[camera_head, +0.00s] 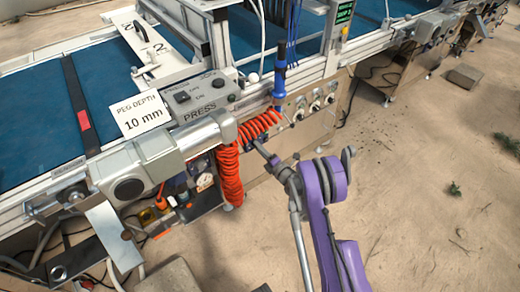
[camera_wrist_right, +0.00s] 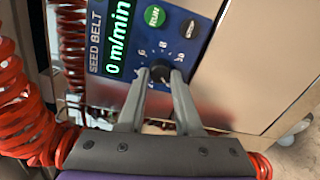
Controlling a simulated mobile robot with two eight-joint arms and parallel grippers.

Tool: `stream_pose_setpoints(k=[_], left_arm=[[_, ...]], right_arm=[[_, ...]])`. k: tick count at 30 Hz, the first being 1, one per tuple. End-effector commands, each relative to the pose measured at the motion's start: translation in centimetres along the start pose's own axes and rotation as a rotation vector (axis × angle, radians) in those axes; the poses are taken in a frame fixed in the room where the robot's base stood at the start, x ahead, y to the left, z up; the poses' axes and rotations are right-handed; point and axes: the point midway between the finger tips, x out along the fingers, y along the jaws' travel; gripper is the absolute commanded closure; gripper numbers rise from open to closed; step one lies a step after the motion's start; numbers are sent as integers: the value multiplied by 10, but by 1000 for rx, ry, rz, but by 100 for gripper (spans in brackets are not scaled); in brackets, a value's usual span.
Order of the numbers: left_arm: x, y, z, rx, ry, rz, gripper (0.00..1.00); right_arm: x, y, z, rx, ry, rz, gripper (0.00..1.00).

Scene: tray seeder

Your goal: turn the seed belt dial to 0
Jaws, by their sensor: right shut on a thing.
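The seed belt dial (camera_wrist_right: 160,72) is a small dark knob on a blue panel (camera_wrist_right: 131,70) in the right wrist view. Numbers are printed around it, and its pointer is too small to read. The panel's green display (camera_wrist_right: 119,40) reads 0 m/min. My right gripper (camera_wrist_right: 162,77) is shut on the dial, one grey finger on each side. In the head view my right gripper (camera_head: 257,145) reaches in to the machine's side beside the coiled red hose; the dial cannot be made out there. My left gripper is not in view.
The coiled red hose (camera_head: 231,178) hangs close beside my right gripper. A green button (camera_wrist_right: 155,16) and a dark button (camera_wrist_right: 188,28) sit above the dial. A PRESS control box (camera_head: 208,95) and a 10 mm peg depth card (camera_head: 140,113) are on the machine. Sandy floor lies right.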

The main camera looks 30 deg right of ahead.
Motion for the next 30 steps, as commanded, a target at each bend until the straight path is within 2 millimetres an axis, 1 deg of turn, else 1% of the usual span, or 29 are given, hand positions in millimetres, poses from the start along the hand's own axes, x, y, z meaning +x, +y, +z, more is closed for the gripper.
stream_pose_setpoints(k=[4,5,9,10,17,20,23,30], left_arm=[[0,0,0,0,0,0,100],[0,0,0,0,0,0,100],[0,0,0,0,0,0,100],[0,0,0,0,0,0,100],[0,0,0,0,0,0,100],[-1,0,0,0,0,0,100],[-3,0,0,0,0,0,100],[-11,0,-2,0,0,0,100]], right_arm=[[0,0,-1,-2,2,0,100],[0,0,-1,-2,2,0,63],[0,0,-1,-1,1,0,38],[0,0,0,-1,1,0,36],[0,0,0,0,1,0,36],[-4,0,0,0,0,0,36],[-15,0,0,0,-1,0,36],[-64,1,1,-1,-1,0,36]])
